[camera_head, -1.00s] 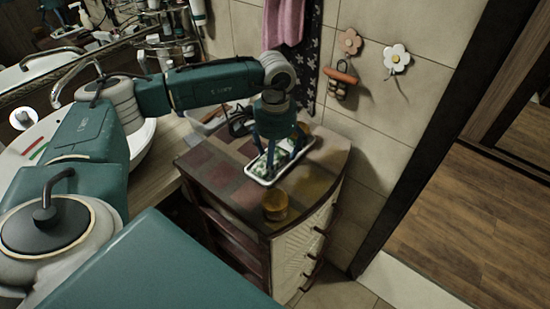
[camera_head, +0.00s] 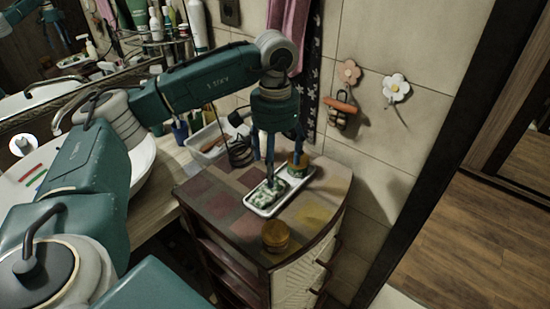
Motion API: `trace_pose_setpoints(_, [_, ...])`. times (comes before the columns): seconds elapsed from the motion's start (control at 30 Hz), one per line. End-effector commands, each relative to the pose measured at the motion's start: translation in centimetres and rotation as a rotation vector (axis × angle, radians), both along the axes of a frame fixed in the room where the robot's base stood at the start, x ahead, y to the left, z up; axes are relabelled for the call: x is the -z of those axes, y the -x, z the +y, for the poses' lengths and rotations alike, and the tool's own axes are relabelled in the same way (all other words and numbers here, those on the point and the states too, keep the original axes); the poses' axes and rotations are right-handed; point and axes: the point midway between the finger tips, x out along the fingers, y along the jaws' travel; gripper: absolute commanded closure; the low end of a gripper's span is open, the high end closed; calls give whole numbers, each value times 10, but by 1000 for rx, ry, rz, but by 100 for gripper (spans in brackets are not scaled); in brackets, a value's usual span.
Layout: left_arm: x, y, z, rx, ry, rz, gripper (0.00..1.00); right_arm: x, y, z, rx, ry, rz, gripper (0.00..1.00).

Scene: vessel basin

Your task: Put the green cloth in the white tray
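The green and white cloth (camera_head: 264,196) lies crumpled inside the white tray (camera_head: 294,185), toward its left end. The tray sits on the tiled top of a small cabinet. My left gripper (camera_head: 284,172) points down over the tray. Its fingers are spread apart, with nothing seen between them that they hold. One fingertip is close above the cloth; whether it touches cannot be told. My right gripper is out of view.
An amber jar (camera_head: 275,236) stands in front of the tray on the cabinet top (camera_head: 225,205). Another amber jar (camera_head: 298,165) stands behind the tray, near the right finger. A white basket (camera_head: 208,143) is at the back left. Flower hooks (camera_head: 396,87) are on the wall.

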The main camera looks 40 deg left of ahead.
Motion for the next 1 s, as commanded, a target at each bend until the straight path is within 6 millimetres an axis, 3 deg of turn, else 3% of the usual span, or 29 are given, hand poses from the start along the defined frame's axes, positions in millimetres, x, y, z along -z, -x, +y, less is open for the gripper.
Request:
trace_pose_setpoints(0.1, [-17,-1,0,0,1,-3,23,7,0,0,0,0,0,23])
trace_pose_setpoints(0.3, [-30,0,0,0,0,-1,23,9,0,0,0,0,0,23])
trace_pose_setpoints(1.0, [-31,0,0,1,1,-1,23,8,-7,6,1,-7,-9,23])
